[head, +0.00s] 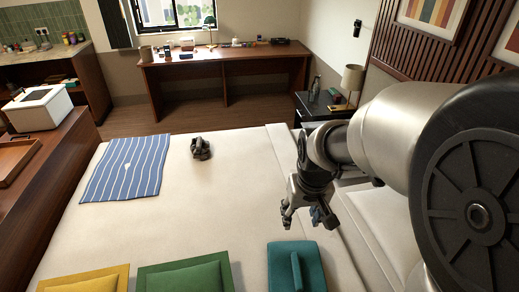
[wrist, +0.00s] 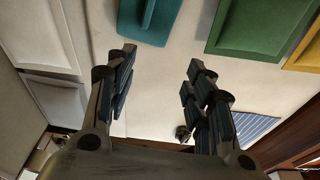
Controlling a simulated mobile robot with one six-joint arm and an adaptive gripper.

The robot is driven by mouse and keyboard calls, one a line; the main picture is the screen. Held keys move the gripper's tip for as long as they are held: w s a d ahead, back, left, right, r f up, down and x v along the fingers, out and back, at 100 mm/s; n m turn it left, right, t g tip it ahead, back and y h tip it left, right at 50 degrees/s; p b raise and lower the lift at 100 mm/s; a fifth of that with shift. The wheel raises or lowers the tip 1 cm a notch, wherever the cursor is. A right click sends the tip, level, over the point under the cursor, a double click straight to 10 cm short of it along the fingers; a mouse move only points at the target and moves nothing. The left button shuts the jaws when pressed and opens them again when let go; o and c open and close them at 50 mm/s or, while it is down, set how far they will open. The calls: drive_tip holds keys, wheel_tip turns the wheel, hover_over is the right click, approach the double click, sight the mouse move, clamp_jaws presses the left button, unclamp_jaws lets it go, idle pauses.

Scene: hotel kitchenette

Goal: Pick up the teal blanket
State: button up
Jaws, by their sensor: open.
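The teal blanket (head: 281,272) lies folded on the bed at the near edge of the head view, with a raised ridge along its middle. In the wrist view the blanket (wrist: 131,18) shows at the top, beyond my fingertips and cut off by the frame edge. My gripper (head: 305,218) hangs above the bed, apart from the blanket and farther back in the head view. In the wrist view my gripper (wrist: 161,60) has its fingers spread wide with nothing between them but bare bed surface.
A green folded piece (head: 185,277) and a yellow one (head: 85,281) lie left of the blanket. A blue striped cloth (head: 126,168) and a small dark object (head: 200,149) lie farther back on the white bed (head: 210,210). A nightstand (head: 322,108) with a lamp stands behind my arm.

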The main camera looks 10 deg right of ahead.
drive_tip(key=w+d+f+g, duration=0.1)
drive_tip(key=w+d+f, duration=0.25)
drive_tip(key=f, duration=0.45)
drive_tip(key=g+b, duration=0.1)
drive_tip(key=b, duration=0.1)
hover_over(298, 268)
drive_tip(key=shift+m, duration=0.4)
drive_tip(key=f, duration=2.7)
drive_tip(key=shift+s+f, duration=0.2)
drive_tip(key=shift+w+f+b, duration=0.1)
drive_tip(key=shift+f+b, duration=0.95)
drive_tip(key=shift+f, duration=2)
drive_tip(key=shift+r, duration=0.1)
drive_tip(key=shift+c, duration=0.5)
clamp_jaws()
